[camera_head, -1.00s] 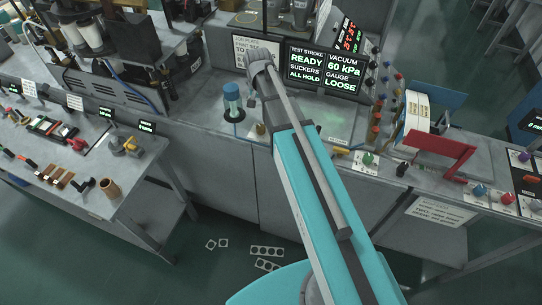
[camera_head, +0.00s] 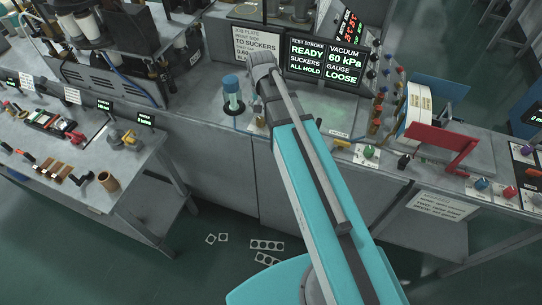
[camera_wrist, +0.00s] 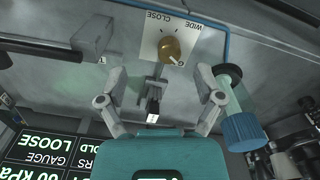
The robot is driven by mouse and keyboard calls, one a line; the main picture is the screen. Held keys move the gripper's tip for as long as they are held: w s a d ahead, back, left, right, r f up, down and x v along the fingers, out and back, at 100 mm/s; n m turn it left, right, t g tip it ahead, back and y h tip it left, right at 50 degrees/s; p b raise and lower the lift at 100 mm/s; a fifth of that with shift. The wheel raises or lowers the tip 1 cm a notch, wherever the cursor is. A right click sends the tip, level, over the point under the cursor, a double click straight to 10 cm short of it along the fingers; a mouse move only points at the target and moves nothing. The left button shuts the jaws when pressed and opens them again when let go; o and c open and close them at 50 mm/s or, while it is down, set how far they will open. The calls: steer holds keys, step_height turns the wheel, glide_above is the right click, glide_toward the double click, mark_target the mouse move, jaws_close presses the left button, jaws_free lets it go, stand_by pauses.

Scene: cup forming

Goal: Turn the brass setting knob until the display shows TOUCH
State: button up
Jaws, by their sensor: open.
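The brass setting knob (camera_wrist: 170,49) is at the top middle of the wrist view, on a white plate (camera_wrist: 151,42) marked WIDE and CLOSE, upside down there. A pale mark on the knob points to the picture's lower right. My gripper (camera_wrist: 161,74) is open, its fingers spread to either side below the knob with nothing between them. I cannot tell whether either fingertip touches the plate. In the head view my arm hides the gripper. The display (camera_head: 325,60) reads GAUGE LOOSE, with VACUUM 60 kPa and READY; it also shows upside down in the wrist view (camera_wrist: 50,150).
A clear tube with a blue cap (camera_wrist: 242,128) stands close beside the right finger in the wrist view; the head view shows it left of my arm (camera_head: 231,85). A red bracket (camera_head: 443,145) and several coloured knobs lie along the bench's right side.

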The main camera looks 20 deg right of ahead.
steer(key=s+f+n+b, duration=0.3)
steer(key=s+f+b, duration=0.6)
steer(key=s+f, duration=0.1)
steer(key=shift+s+a+n, duration=0.2)
steer(key=shift+s+n, duration=0.2)
steer(key=shift+s, duration=0.45)
steer(key=shift+d, duration=0.1)
stand_by(3.4)
steer(key=shift+r, duration=0.1)
steer(key=w+r+p, duration=1.3)
steer(key=w, duration=0.2)
steer(key=shift+w+d+r+p, duration=0.2)
steer(key=shift+w+r+p, duration=0.1)
steer(key=shift+w+r, duration=0.1)
steer(key=shift+f, duration=0.2)
